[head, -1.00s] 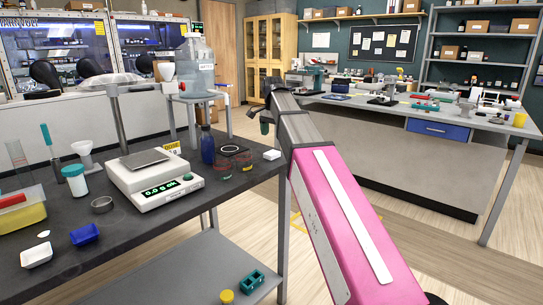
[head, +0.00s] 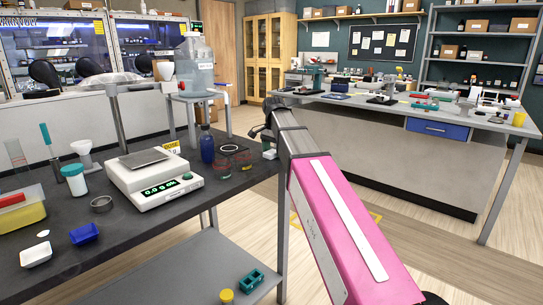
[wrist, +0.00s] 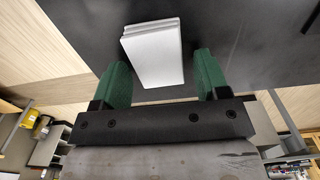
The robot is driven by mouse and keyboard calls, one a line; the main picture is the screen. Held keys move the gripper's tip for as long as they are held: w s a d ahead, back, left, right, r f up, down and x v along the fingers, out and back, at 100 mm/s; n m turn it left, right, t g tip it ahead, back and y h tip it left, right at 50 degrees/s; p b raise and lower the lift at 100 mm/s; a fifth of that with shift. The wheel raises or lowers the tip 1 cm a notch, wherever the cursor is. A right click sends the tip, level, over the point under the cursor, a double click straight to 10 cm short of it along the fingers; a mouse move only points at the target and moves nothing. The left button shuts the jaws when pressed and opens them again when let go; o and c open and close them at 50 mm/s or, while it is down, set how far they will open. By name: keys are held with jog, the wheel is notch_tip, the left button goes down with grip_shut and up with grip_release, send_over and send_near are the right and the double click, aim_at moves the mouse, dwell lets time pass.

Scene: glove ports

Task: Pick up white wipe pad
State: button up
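The white wipe pad (wrist: 153,52) is a small white block of stacked layers on the dark bench top in the wrist view. In the head view it sits near the bench's right edge, mostly hidden by my gripper (head: 268,148). In the wrist view my gripper (wrist: 162,75) is open, with its two green fingers apart and nothing held. The pad's near end shows between the fingertips, with gaps on both sides. I cannot tell how far below the fingertips the pad lies.
The dark bench (head: 130,245) also holds a blue bottle (head: 207,146), red-marked glass dishes (head: 223,168) left of my gripper, and a balance (head: 155,178). The bench's right edge is close to the pad. Open floor lies to the right, before a grey island (head: 420,160).

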aim_at(273, 151)
jog(key=c, duration=0.7)
jog(key=shift+r, duration=0.15)
jog(key=shift+r, duration=0.2)
notch_tip(273, 151, up, 3)
jog(key=shift+r, duration=0.2)
jog(key=s+a+r, duration=0.2)
jog(key=a, duration=0.1)
jog(key=s+a+r, duration=0.2)
jog(key=a, duration=0.1)
jog(key=s+a+r, duration=0.2)
jog(key=a+r, duration=0.1)
jog(key=shift+s+a, duration=0.25)
jog(key=shift+a, duration=0.1)
jog(key=shift+o, duration=0.3)
